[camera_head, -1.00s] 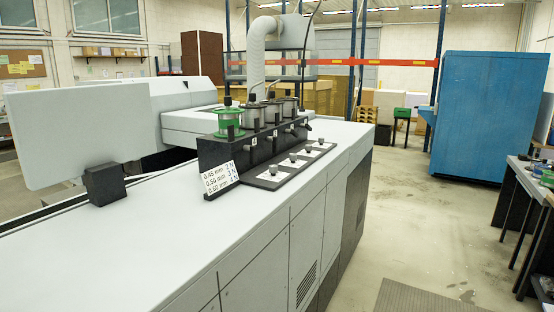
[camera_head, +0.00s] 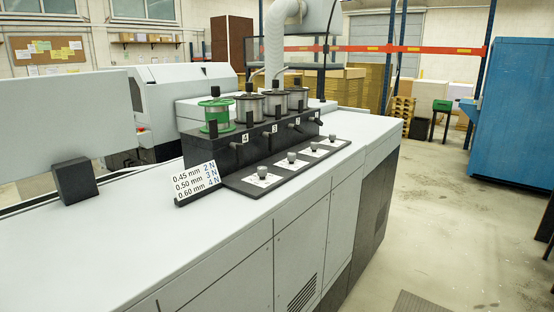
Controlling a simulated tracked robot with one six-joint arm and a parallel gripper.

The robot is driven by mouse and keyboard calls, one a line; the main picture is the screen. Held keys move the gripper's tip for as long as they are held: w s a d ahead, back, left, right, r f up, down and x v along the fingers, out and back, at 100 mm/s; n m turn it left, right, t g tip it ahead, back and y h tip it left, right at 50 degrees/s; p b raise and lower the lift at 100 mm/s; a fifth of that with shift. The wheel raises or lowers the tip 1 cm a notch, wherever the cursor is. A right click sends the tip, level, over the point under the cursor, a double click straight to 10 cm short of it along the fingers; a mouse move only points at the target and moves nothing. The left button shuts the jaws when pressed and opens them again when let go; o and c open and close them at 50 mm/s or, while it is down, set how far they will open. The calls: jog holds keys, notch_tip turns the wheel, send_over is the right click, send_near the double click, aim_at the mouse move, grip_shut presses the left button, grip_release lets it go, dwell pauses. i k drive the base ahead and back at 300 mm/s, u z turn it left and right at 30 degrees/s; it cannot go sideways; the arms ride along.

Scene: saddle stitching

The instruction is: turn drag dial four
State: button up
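Several small dark drag dials stand in a row on white scale plates along a black strip. The nearest dial (camera_head: 262,171) is at the left end, in front of the spool station marked 4 (camera_head: 245,138). I take it as dial four; its setting is too small to read. A green spool (camera_head: 215,116) stands above that end of the black spool rack (camera_head: 225,150), with grey spools (camera_head: 250,107) farther along. A white card (camera_head: 195,183) lists 0.45 mm 2 N, 0.50 mm 3 N and 0.60 mm 4 N. My gripper is not in view.
The rack stands on a long light-grey machine top (camera_head: 120,250). A dark block (camera_head: 75,180) and a large grey panel (camera_head: 60,125) are at the left. Open floor (camera_head: 440,230) lies right of the machine, with a blue cabinet (camera_head: 515,110) beyond.

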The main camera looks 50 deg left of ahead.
aim_at(262, 171)
jog(key=i, duration=2.3)
jog(key=u, duration=3.05)
